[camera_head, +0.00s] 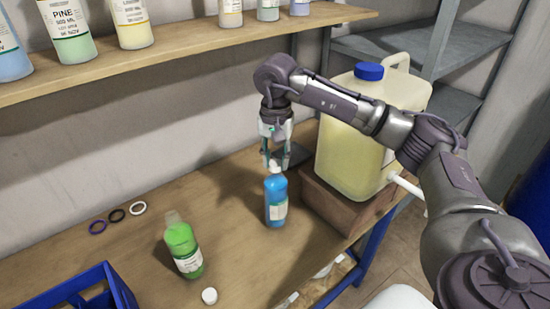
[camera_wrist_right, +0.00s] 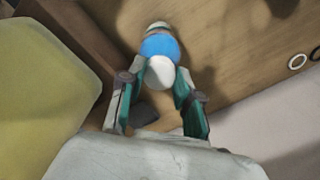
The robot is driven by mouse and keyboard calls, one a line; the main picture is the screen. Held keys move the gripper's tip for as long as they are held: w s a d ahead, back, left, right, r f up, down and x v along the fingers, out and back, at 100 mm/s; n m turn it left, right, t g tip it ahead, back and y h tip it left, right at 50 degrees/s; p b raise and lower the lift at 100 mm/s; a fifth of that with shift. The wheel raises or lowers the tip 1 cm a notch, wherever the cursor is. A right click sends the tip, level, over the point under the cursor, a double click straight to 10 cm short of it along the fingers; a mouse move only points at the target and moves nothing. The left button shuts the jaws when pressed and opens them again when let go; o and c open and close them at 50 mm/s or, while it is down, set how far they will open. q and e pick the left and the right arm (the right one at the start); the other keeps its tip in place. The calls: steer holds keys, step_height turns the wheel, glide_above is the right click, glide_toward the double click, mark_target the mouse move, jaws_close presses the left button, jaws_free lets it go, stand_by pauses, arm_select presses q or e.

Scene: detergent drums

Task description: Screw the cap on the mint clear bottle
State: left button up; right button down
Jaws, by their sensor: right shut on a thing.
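A blue bottle (camera_head: 276,203) with a pale label stands upright on the wooden bench. A white cap (camera_head: 274,166) is at its top, between the fingertips of my right gripper (camera_head: 274,160), which points down from above. In the right wrist view the gripper (camera_wrist_right: 160,82) is shut on the white cap (camera_wrist_right: 160,71), with the blue bottle (camera_wrist_right: 160,46) beyond it. A green bottle (camera_head: 184,249) with a clear, capless neck stands to the left. Another white cap (camera_head: 209,296) lies on the bench near it. My left gripper is out of view.
A large pale-yellow jug (camera_head: 350,150) with a blue cap stands on a wooden box (camera_head: 335,208) right of the blue bottle. A blue crate (camera_head: 122,290) is at front left. Rings (camera_head: 138,208) lie near the wall. A shelf (camera_head: 180,49) with several bottles runs above.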

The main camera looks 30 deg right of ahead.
steer(key=shift+f, duration=0.15)
steer(key=m, duration=0.5)
steer(key=shift+f+m, duration=0.15)
steer(key=shift+m, duration=0.25)
steer(key=m, duration=0.3)
steer(key=shift+p, duration=0.4)
steer(key=m, duration=0.2)
steer(key=shift+f+m, duration=0.15)
steer(key=shift+m, duration=0.25)
